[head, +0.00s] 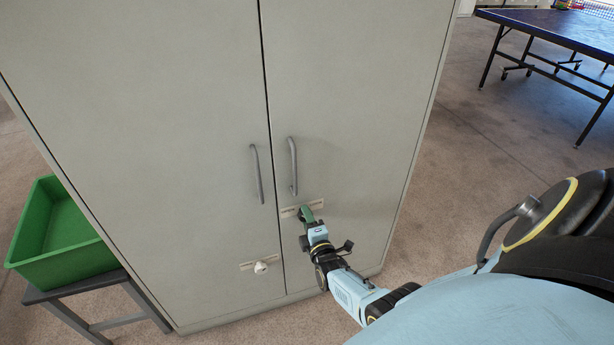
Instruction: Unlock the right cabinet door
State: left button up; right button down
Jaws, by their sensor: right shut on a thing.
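A tall grey cabinet stands in front of me with two closed doors. The right cabinet door (345,90) has a curved grey handle (293,166) and, below it, a small label plate (289,213). The lock itself is hidden behind the key and gripper, so I cannot tell how far the key is in or turned. The left door (150,120) has its own handle (256,174) and a white knob-like piece (261,267) beside a label lower down. My left gripper is not in view.
A green open crate (62,262) sits on a dark low stand (95,283) left of the cabinet. A blue table-tennis table (560,30) stands at the far right. The floor between it and the cabinet is clear.

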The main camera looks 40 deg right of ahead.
dwell(0.4)
jog(key=c, duration=0.9)
grip_release()
jog(key=shift+o, duration=0.2)
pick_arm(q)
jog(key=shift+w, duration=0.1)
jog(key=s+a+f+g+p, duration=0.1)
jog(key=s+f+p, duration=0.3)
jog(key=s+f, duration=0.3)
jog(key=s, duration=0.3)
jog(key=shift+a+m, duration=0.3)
pick_arm(e)
jog(key=v, duration=1.3)
jog(key=shift+s, duration=0.15)
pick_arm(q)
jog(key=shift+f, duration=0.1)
